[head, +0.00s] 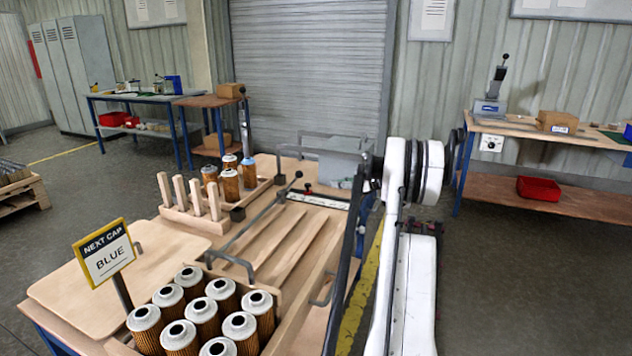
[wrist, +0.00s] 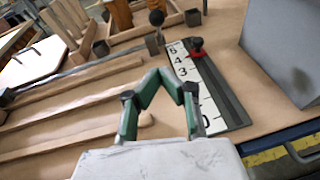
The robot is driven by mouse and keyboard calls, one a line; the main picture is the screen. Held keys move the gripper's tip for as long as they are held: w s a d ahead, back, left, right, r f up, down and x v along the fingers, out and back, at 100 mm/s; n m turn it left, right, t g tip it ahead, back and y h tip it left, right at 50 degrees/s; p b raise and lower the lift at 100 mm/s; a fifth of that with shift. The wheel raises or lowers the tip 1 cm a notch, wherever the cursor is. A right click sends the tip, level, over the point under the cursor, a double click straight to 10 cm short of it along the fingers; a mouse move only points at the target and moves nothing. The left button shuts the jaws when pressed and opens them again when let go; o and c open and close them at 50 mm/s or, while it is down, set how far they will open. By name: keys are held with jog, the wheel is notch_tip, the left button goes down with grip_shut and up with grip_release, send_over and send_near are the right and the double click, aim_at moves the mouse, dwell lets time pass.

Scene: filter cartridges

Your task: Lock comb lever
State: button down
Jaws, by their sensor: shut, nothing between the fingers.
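The comb lever shows as a thin dark rod with a black ball knob (head: 299,174), beside the far end of the wooden lane rack (head: 290,235). In the head view my arm hides the gripper.
A numbered white scale (wrist: 193,75) with a red and black slider (wrist: 196,48) lies right of the knob. A grey box (wrist: 285,45) stands further right. Wooden pegs (head: 195,195) and several cartridges (head: 229,183) stand behind; more cartridges (head: 201,310) stand in front by a "NEXT CAP BLUE" sign (head: 104,254).

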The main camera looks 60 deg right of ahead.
jog(key=w+d+r+b+x, duration=0.1)
jog(key=r+b+x, duration=0.1)
jog(key=x, duration=1)
jog(key=shift+w+a+r, duration=0.2)
jog(key=shift+a+r, duration=0.05)
jog(key=shift+a, duration=0.2)
